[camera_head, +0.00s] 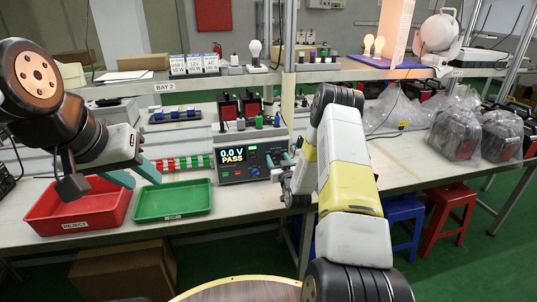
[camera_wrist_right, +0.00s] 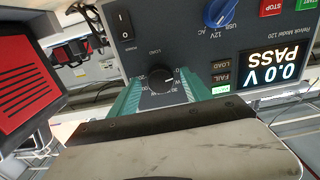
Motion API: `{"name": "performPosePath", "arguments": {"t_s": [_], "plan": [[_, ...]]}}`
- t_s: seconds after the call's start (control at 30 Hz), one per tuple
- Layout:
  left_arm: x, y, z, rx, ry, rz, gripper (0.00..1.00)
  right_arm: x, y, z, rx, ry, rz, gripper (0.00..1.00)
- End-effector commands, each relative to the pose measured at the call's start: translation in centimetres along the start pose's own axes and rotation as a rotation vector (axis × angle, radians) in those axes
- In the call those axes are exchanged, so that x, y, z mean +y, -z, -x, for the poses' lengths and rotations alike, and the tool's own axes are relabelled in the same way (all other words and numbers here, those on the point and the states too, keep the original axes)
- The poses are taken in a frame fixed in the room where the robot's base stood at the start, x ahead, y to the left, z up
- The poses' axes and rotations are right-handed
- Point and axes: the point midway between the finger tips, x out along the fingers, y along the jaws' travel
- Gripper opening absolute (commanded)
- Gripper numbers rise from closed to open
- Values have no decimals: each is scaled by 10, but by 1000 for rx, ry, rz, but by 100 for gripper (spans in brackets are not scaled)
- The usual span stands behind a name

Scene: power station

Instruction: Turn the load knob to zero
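The grey tester (camera_head: 248,163) stands on the bench; its display reads "0.0 V PASS", and this display (camera_wrist_right: 276,65) appears upside down in the right wrist view. The black round load knob (camera_wrist_right: 161,77) is on its panel, ringed by small scale marks. I cannot tell exactly where its pointer stands. My right gripper (camera_wrist_right: 161,93) is open, with one teal finger on each side of the knob and visible gaps. In the head view my right gripper (camera_head: 284,160) is at the tester's right side. My left gripper (camera_head: 146,183) is open and empty above the trays.
A red reject tray (camera_head: 75,212) and a green tray (camera_head: 172,200) lie left of the tester. A blue selector knob (camera_wrist_right: 220,13), a black rocker switch (camera_wrist_right: 124,23) and red stop button (camera_wrist_right: 272,8) share the panel. Bagged units (camera_head: 455,130) stand at right.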

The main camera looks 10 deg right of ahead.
Motion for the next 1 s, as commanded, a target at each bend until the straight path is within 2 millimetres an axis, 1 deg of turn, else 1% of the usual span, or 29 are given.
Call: {"name": "performPosePath", "arguments": {"t_s": [0.27,0.37,0.47,0.7,0.8,0.9,1.0], "plan": [[0,0,0,0,0,0,36,0,1,-1,3,0,-1,58],[0,0,0,0,0,0,36,0,1,4,2,1,-1,58],[0,0,0,0,0,0,36,0,0,16,0,1,-1,58],[0,0,0,0,0,0,36,0,0,57,-1,-1,-2,58],[0,0,0,0,0,0,36,0,0,69,0,0,-1,58],[0,0,0,0,0,0,36,0,0,76,1,0,0,58],[0,0,0,0,0,0,36,0,0,78,2,0,0,58]]}}
